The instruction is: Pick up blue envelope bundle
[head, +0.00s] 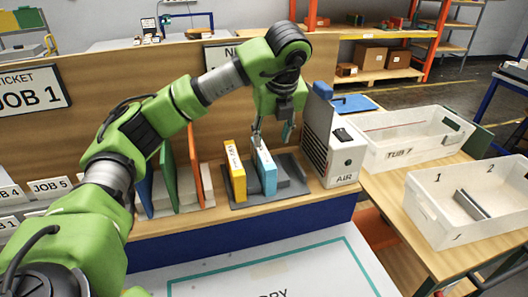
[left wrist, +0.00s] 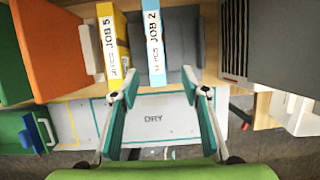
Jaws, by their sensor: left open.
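The blue envelope bundle (head: 267,176) stands upright in a grey rack (head: 293,184) on the wooden bench. In the left wrist view the light-blue bundle (left wrist: 154,48) shows a white label reading JOB 2. My left gripper (head: 272,134) is above the bundle, pointing down. Its two teal-padded fingers (left wrist: 160,82) are open and spread to either side of the bundle's line, with nothing seen between them. I cannot tell whether a finger touches the bundle. My right gripper is not in view.
A yellow bundle (head: 235,172) marked JOB 5 (left wrist: 112,45) stands close left of the blue one. The white AIR unit (head: 343,158) stands to the right. Green and orange panels (head: 194,160) stand left. White tubs (head: 412,140) occupy the right table.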

